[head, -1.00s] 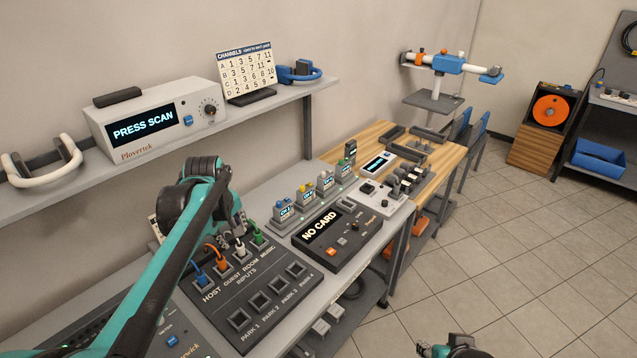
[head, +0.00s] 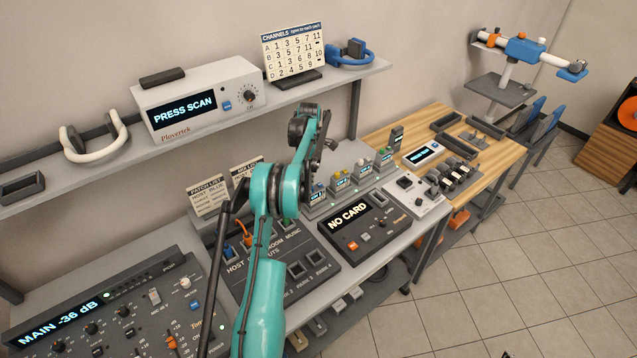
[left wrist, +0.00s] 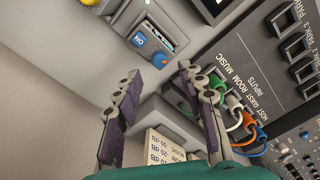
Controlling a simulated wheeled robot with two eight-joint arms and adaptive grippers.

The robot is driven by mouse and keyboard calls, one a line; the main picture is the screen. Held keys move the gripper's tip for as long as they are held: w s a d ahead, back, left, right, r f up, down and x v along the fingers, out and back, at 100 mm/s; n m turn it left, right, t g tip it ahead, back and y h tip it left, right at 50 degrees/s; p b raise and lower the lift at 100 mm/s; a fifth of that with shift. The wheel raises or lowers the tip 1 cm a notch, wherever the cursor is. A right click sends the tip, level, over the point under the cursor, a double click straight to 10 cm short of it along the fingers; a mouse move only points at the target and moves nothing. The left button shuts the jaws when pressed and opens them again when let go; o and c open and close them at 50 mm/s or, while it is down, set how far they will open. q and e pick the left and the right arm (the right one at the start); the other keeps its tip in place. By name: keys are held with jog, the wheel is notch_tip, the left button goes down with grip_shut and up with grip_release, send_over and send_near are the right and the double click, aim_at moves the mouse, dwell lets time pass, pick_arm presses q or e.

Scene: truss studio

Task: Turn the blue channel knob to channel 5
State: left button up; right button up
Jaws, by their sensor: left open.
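The channel packs stand in a row behind the dark card unit in the head view. The nearest pack (head: 317,197) has a blue knob on top, small and partly crowded by my arm. In the left wrist view a pack with a small display carries a blue knob (left wrist: 158,58) with an orange mark, too small to read its setting. My left gripper (left wrist: 159,72) is open and empty, its purple-padded fingers on either side of the view with the knob beyond and between their tips, apparently not touching it. In the head view the left arm hides part of the patch panel. My right gripper is not in view.
A channel chart (head: 293,50) stands on the shelf beside the scan box (head: 196,100). The patch panel (head: 300,270) with plugged cables lies below my arm, and the card unit (head: 362,228) reads NO CARD. The mixer (head: 110,320) is at lower left.

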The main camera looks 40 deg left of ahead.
aim_at(311, 187)
pick_arm(q)
notch_tip(311, 187, down, 6)
jog(key=shift+r+b, duration=0.1)
jog(key=shift+b, duration=0.25)
grip_shut()
